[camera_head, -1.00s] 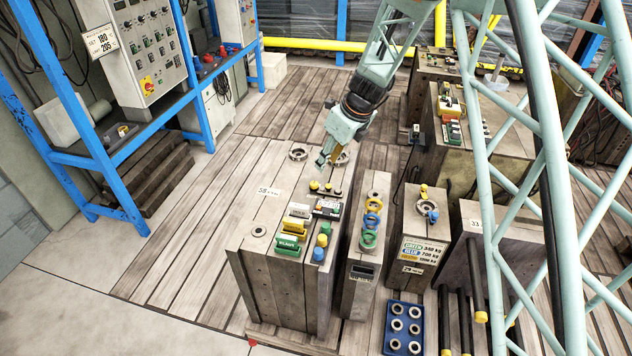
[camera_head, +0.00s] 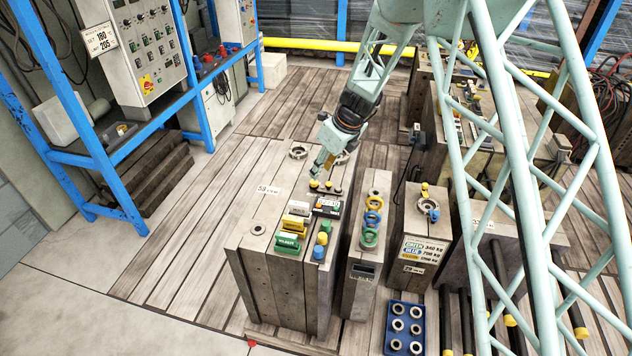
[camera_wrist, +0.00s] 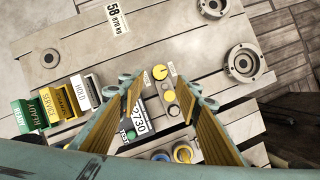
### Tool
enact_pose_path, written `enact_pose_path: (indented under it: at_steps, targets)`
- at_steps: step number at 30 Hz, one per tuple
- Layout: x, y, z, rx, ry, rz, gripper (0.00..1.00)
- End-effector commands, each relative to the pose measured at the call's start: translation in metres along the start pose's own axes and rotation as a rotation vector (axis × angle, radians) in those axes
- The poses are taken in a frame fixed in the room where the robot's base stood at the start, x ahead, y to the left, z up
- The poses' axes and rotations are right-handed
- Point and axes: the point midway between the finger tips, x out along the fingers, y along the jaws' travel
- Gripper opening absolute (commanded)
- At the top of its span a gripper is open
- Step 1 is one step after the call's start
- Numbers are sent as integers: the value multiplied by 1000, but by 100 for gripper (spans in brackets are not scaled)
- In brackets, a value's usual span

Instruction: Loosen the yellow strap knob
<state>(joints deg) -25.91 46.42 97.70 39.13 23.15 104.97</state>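My gripper (camera_head: 317,174) is above and close to this knob. In the wrist view my gripper (camera_wrist: 154,76) has its two fingers apart, with the knob showing between the tips. Nothing is held. I cannot tell how high the tips are above the knob.
A numbered counter plate (camera_wrist: 138,112) lies beside the knob row. Coloured tags (camera_head: 289,240) and blue and yellow knobs (camera_head: 319,252) stand nearer the block's front. Ring fittings (camera_wrist: 245,63) lie behind. A narrower block with coloured rings (camera_head: 373,202) stands to the right.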

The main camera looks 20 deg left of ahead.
Motion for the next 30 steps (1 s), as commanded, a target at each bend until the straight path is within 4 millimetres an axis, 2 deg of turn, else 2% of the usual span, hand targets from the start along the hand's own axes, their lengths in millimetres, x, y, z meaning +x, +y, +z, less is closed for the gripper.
enact_pose_path:
  at_steps: [1, 6, 15, 21, 30]
  targets:
    - [9, 0, -1, 0, 1, 1, 31]
    - [32, 0, -2, 0, 1, 1, 31]
    - [62, 0, -1, 0, 1, 1, 31]
    - [70, 0, -1, 0, 1, 0, 31]
    - [71, 0, 0, 0, 0, 0, 31]
